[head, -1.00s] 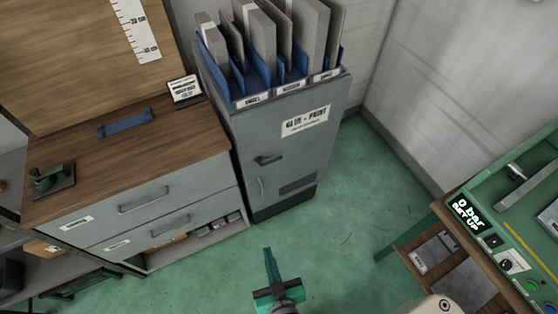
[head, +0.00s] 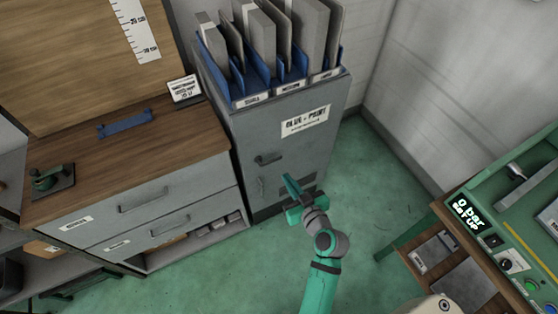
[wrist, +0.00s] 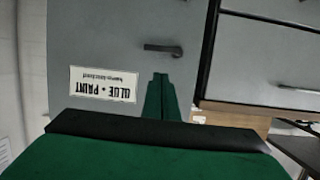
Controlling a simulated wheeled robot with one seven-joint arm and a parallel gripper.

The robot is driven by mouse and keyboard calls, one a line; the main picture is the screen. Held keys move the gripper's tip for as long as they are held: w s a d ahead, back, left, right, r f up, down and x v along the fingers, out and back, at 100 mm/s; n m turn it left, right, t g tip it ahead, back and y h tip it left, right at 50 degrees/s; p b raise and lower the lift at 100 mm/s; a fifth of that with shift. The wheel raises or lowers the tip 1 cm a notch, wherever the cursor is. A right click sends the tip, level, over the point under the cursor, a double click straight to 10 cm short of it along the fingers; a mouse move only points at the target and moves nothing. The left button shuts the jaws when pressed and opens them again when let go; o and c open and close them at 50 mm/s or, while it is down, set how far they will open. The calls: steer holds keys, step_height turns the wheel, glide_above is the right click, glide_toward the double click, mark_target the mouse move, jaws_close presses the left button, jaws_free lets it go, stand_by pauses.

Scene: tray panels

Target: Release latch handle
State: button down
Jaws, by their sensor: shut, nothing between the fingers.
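The latch handle (head: 268,159) is a dark lever on the front of the grey cabinet (head: 252,130) labelled "GLUE • PAINT". In the wrist view the latch handle (wrist: 163,49) lies roughly level, just beyond the fingertips. My gripper (head: 287,180) is green, shut and empty, in front of the cabinet door, a little below and right of the handle in the head view. In the wrist view its fingers (wrist: 160,80) point at the handle and look apart from it. The cabinet door looks closed. My gripper hides part of the door's lower area.
A wooden-topped drawer unit (head: 130,150) stands left of the cabinet. Blue racks with grey panels (head: 285,90) stand on the cabinet. A green control bench (head: 500,235) is at the right. Green floor (head: 385,180) is free between the cabinet and the bench.

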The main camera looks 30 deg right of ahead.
steer(key=shift+w+d+r+n+y, duration=0.15)
steer(key=shift+w+d+r, duration=0.15)
steer(key=shift+d+r, duration=0.25)
steer(key=shift+w+d+r+n+y, duration=0.15)
steer(key=shift+w+d+r, duration=0.15)
steer(key=shift+d+r, duration=0.25)
steer(key=shift+a, duration=0.1)
glide_above(279, 159)
steer(key=s+a, duration=0.1)
steer(key=s, duration=0.1)
step_height(279, 159, down, 2)
steer(key=shift+a+f, duration=0.1)
steer(key=shift+f, duration=0.05)
steer(key=f, duration=0.2)
steer(key=shift+s+f, duration=0.2)
steer(key=shift+f, duration=0.8)
steer(key=shift+w+a, duration=0.1)
steer(key=shift+a, duration=0.05)
